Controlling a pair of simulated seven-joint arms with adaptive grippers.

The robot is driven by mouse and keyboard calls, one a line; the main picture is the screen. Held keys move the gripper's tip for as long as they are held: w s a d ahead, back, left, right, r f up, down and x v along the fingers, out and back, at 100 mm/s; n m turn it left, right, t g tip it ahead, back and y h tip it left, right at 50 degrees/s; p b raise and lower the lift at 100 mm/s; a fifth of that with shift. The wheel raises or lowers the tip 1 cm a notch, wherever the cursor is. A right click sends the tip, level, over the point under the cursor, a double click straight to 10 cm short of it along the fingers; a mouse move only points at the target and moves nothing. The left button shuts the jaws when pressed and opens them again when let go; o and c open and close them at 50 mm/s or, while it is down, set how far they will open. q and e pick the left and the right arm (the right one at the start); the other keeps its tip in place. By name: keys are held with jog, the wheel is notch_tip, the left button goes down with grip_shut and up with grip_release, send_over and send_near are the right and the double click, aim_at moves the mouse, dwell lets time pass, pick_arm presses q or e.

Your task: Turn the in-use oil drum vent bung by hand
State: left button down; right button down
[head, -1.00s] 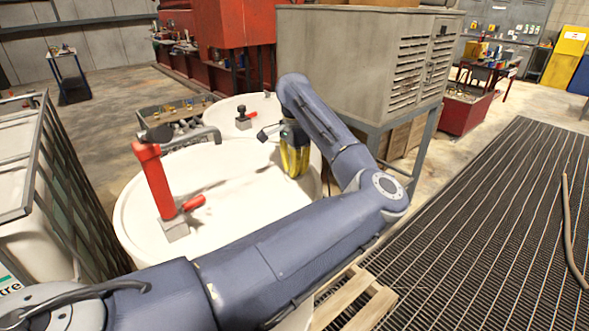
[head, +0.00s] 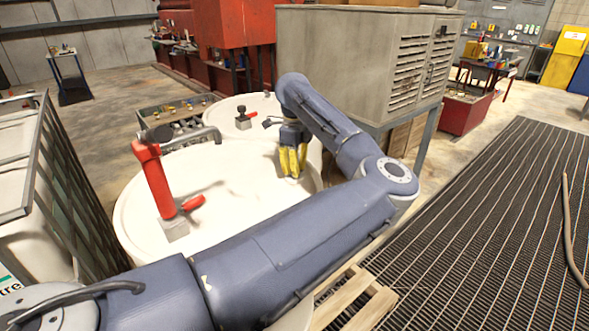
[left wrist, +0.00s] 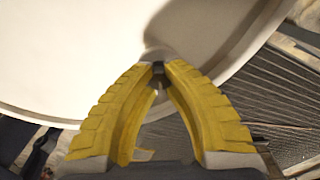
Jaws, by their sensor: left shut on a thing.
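The in-use oil drum is white, and its top (head: 235,235) fills the middle of the head view. A red hand pump (head: 155,185) stands on it at the left. My left gripper (head: 292,172) points down at the drum top near its right edge, with yellow fingers. In the left wrist view the fingertips (left wrist: 158,68) are shut on a small dark vent bung (left wrist: 158,70) near the drum's rim. The fingers hide most of the bung. My right gripper is not in view.
A second white drum (head: 262,122) with a dark fitting stands behind. A grey cabinet (head: 350,60) is close behind my arm. A caged white tank (head: 40,190) stands at the left.

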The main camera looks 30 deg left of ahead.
pick_arm(q)
jog(key=m, duration=0.4)
jog(key=shift+w+r+m, duration=0.1)
jog(key=shift+r+m, duration=0.2)
jog(key=shift+r, duration=0.05)
jog(key=m, duration=1)
jog(key=shift+m, duration=0.4)
jog(key=m, duration=0.5)
jog(key=c, duration=1.2)
grip_release()
jog(key=shift+f+m, duration=0.2)
jog(key=shift+m, duration=0.1)
notch_tip(320, 180, up, 12)
jog(key=shift+a, duration=0.1)
